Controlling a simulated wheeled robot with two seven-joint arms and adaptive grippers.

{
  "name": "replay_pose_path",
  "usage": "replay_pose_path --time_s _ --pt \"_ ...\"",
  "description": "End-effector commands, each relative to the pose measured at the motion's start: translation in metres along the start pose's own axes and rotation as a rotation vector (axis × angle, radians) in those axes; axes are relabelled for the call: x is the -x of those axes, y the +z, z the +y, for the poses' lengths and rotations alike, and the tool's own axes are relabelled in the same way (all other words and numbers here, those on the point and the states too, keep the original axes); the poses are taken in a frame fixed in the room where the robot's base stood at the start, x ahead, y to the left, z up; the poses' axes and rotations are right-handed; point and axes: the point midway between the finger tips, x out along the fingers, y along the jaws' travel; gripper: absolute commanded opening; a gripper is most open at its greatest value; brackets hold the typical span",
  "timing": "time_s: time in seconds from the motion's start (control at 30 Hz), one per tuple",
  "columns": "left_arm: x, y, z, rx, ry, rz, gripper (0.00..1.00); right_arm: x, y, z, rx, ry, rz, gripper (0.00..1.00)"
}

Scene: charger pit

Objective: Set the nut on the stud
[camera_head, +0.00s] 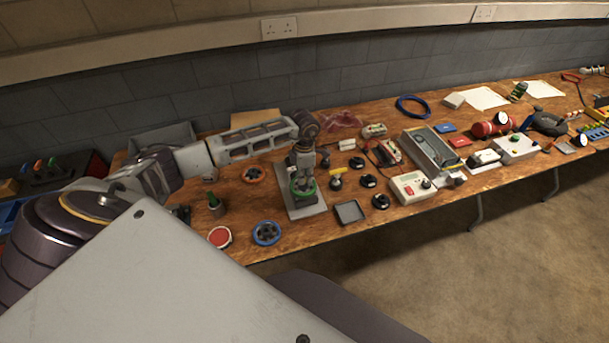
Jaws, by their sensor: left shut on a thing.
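My left gripper (303,176) points down over the grey base plate (310,210) on the wooden bench. It is shut on a green ring-shaped nut (305,193), which shows just below the fingers. The nut is low over the plate; I cannot tell whether it touches it. The stud is not seen clearly, hidden by the gripper and the nut. My right gripper is not in view.
A grey tray (350,212) and several black knobs lie to the right. Instrument boxes (411,187) stand farther right.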

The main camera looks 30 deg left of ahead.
Motion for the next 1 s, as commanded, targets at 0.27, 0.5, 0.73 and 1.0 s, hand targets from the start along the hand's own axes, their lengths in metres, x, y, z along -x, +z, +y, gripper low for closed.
replay_pose_path --time_s 0.27,0.5,0.73,1.0 --pt "-0.0041 0.0000 0.0002 0.000 0.000 0.000 0.02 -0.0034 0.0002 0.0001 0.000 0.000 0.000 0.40" --pt "-0.0073 -0.0001 0.0002 0.000 0.000 0.000 0.02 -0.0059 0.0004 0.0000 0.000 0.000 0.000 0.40" --pt "-0.0074 0.0000 0.0002 0.000 0.000 0.000 0.39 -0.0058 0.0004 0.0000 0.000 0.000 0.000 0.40" --pt "-0.0074 0.0000 0.0001 0.000 0.000 0.000 0.43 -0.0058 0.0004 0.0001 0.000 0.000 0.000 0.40"
